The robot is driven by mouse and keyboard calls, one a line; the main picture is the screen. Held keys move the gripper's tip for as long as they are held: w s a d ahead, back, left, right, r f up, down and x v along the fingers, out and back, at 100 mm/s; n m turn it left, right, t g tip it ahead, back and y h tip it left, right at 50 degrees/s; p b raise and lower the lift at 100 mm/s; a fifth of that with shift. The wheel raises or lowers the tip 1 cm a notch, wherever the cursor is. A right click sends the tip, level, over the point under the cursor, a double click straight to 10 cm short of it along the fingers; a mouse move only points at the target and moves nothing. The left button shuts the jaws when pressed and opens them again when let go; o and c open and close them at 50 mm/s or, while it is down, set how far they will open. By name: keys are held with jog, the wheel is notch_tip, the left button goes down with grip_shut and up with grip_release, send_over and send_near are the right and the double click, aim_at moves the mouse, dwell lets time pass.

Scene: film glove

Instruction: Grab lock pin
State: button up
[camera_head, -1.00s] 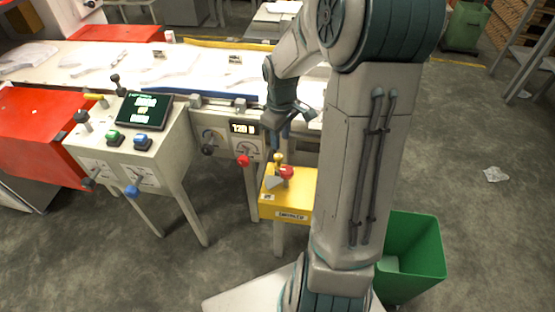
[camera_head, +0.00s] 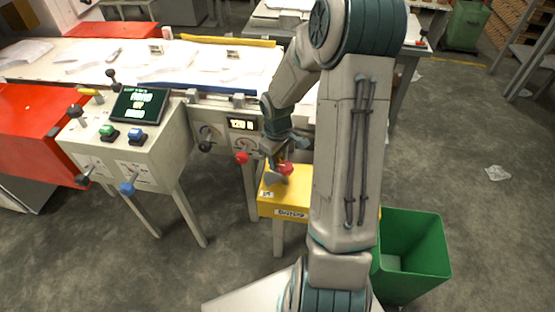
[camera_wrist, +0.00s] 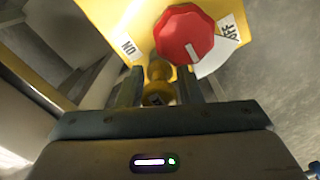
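The yellow lock pin (camera_wrist: 157,72) stands beside the round red knob (camera_wrist: 184,34) on the yellow box (camera_wrist: 116,14) in the wrist view. My gripper (camera_wrist: 158,88) is open, with a finger on either side of the pin. Narrow gaps seem to show between the pin and the fingers, and I see no clear grip. In the head view my gripper (camera_head: 272,158) is low over the yellow box (camera_head: 284,211), left of the red knob (camera_head: 286,169). The pin is hidden there behind the gripper.
A control console (camera_head: 131,150) with a screen, buttons and levers stands left. A lever with a red ball (camera_head: 241,158) is close to my gripper's left. The long white table (camera_head: 190,62) lies behind. A green bin (camera_head: 415,250) stands on the floor at right.

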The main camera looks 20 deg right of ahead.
jog(key=c, duration=0.6)
jog(key=shift+r, duration=0.15)
